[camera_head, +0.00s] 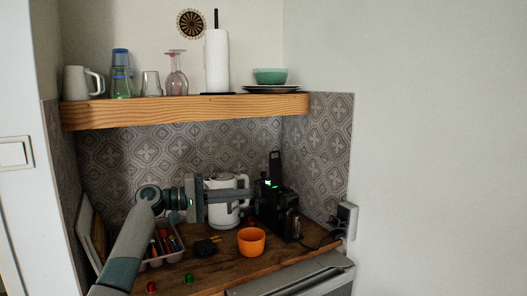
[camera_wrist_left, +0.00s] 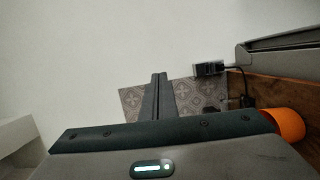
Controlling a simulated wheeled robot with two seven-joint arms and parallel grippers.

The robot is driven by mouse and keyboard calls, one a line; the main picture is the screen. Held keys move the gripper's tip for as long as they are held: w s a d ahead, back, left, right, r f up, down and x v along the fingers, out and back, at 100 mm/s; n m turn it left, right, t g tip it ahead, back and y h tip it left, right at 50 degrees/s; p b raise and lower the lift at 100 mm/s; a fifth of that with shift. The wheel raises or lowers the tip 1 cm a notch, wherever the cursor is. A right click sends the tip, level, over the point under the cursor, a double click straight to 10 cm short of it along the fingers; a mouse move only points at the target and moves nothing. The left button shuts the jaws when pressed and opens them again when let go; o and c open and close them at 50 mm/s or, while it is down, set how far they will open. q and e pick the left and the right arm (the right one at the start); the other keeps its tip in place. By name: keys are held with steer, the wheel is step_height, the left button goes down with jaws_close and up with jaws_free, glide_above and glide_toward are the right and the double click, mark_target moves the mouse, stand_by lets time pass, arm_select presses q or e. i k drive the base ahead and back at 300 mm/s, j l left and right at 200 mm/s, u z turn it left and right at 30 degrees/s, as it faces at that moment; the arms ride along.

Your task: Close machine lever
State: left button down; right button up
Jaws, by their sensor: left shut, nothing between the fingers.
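The black coffee machine (camera_head: 285,222) stands at the right end of the wooden counter. Its lever (camera_head: 275,166) is raised, pointing up above the machine's top, with a small green light below it. My left gripper (camera_head: 252,195) is shut and empty. Its fingers reach right, in front of the white kettle, and their tips end at the machine's left side, below the raised lever; I cannot tell whether they touch it. In the left wrist view the closed fingers (camera_wrist_left: 158,92) point at the patterned tiles, and the machine is not clearly seen. My right gripper is in no view.
The white kettle (camera_head: 222,212) is behind my gripper. A wooden shelf (camera_head: 190,110) with dishes hangs above. A wall socket (camera_head: 346,218) is at the right.

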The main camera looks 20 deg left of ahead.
mark_target(275, 164)
steer(key=i+j, duration=0.25)
steer(key=i, duration=0.25)
steer(key=i+j, duration=0.3)
steer(key=i, duration=0.2)
steer(key=i+j, duration=0.25)
steer(key=i, duration=0.25)
